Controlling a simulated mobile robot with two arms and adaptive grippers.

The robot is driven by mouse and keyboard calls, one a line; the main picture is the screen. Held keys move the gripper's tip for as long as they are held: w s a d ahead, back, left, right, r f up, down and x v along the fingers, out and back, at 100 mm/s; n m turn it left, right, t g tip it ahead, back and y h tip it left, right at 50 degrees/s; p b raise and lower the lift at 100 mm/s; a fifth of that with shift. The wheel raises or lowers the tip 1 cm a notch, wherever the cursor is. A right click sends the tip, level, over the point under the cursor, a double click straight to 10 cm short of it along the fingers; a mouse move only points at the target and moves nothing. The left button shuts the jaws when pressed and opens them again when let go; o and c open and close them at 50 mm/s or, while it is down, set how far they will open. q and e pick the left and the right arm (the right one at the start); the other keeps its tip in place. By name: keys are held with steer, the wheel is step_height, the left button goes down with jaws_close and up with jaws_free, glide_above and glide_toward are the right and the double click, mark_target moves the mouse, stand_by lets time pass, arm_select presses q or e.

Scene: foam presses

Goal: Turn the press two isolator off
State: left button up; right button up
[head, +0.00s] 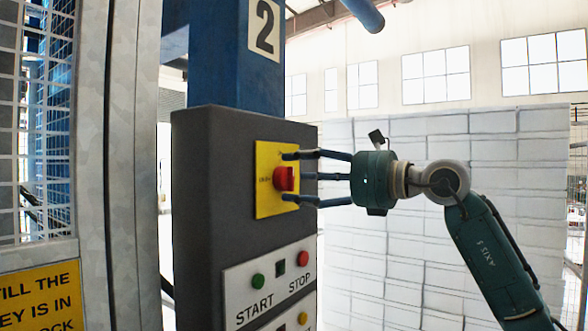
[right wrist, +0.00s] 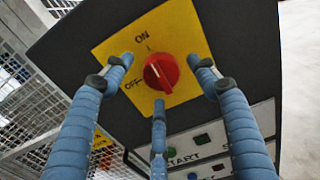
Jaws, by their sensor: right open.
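The press two isolator is a red rotary knob (head: 282,180) on a yellow plate (head: 264,205), on the dark grey control box (head: 210,190) under the number 2 sign. In the right wrist view the knob (right wrist: 160,72) has ON printed above it and OFF to its left. Its grip ridge runs roughly up and down, nearer the ON line than OFF. My right gripper (head: 290,177) is open, its three fingers spread around the knob close to the plate. In the right wrist view gaps show between fingertips and knob. My left gripper is not in view.
A white panel (head: 240,290) with START and STOP buttons sits below the isolator. A mesh guard with a metal post (head: 122,170) and yellow warning sign (head: 40,300) stands at left. White stacked blocks (head: 440,220) fill the background behind my right arm.

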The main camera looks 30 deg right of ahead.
steer(key=shift+w+a, duration=0.25)
steer(key=shift+w, duration=0.4)
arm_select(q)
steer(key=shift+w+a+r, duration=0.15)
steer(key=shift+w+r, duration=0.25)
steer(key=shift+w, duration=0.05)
arm_select(e)
steer(key=shift+w+a, duration=0.1)
steer(key=shift+r, duration=0.1)
steer(key=c, duration=1.1)
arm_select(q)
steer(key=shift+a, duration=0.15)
arm_select(e)
steer(key=shift+c, duration=0.2)
